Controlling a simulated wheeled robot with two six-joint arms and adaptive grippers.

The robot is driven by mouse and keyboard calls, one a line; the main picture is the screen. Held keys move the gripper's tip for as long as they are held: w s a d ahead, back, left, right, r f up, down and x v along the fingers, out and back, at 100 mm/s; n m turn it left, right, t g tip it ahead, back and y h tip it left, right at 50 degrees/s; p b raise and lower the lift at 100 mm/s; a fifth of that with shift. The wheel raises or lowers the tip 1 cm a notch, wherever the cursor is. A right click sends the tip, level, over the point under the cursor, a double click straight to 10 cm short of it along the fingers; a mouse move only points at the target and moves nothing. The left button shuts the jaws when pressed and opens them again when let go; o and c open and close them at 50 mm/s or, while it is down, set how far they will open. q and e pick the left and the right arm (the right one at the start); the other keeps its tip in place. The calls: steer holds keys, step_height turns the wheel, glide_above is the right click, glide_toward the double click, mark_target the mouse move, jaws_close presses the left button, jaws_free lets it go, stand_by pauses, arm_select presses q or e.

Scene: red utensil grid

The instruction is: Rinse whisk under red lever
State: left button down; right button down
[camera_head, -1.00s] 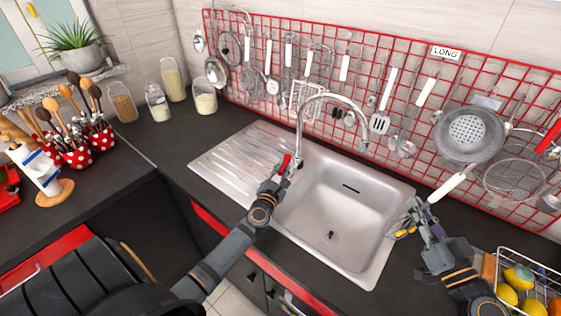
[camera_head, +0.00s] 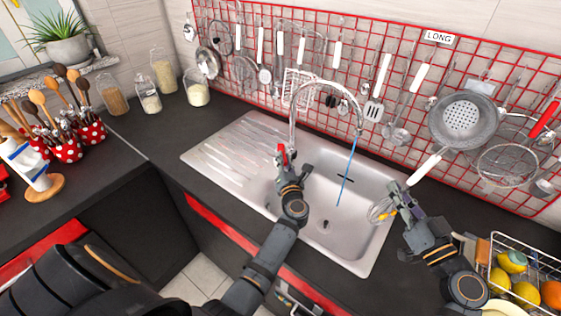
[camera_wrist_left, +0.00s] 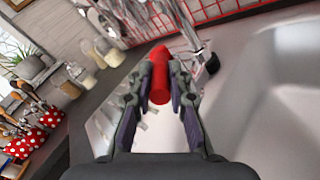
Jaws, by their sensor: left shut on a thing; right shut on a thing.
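My left gripper (camera_head: 284,168) is shut on the red lever (camera_head: 281,151) at the foot of the chrome faucet (camera_head: 293,112). In the left wrist view the red lever (camera_wrist_left: 159,72) sits between both fingers. A thin blue stream of water (camera_head: 347,170) falls from the spout into the steel sink (camera_head: 335,188). My right gripper (camera_head: 393,203) is at the sink's right edge, shut on the whisk (camera_head: 380,211). The whisk's wires point left over the basin, to the right of the stream and apart from it. Its handle is mostly hidden by the gripper.
A red wall grid (camera_head: 310,62) with hanging utensils runs behind the sink. A wire fruit basket (camera_head: 525,270) stands at the front right, near my right arm. Glass jars (camera_head: 150,96) and red polka-dot pots (camera_head: 66,148) stand at the left. The ribbed drainboard (camera_head: 232,160) is bare.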

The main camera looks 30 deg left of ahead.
arm_select(q)
steer(key=shift+f, duration=0.1)
steer(key=c, duration=1.3)
jaws_free()
steer(key=shift+o, duration=0.2)
step_height(320, 180, up, 10)
steer(key=shift+r, duration=0.1)
steer(key=shift+d, duration=0.1)
